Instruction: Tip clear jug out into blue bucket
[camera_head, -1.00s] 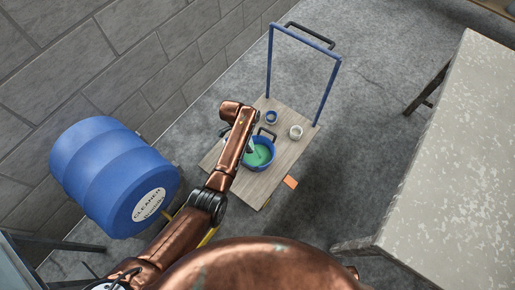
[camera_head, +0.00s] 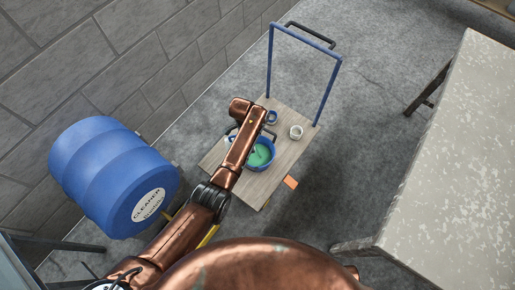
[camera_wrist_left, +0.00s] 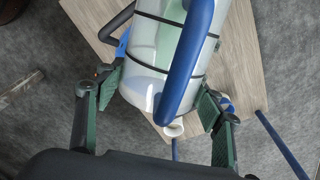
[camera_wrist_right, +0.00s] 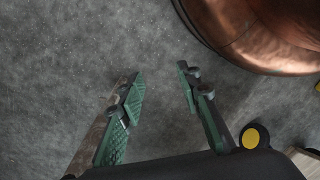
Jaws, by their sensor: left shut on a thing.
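The clear jug (camera_wrist_left: 150,60), with a blue handle and dark bands, is between the fingers of my left gripper (camera_wrist_left: 155,88) in the left wrist view. Green shows through it; I cannot tell whether it is inside the jug or behind it. In the head view my left arm hides most of the jug and gripper; a pale bit shows left of the arm. The blue bucket (camera_head: 262,165) stands on the cart with green liquid in it, partly behind my arm. My right gripper (camera_wrist_right: 160,78) is open and empty above the floor.
The wooden cart (camera_head: 283,168) has a blue push frame (camera_head: 328,88). A blue cleaner drum (camera_head: 110,175) is at left, a speckled table (camera_head: 460,160) at right.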

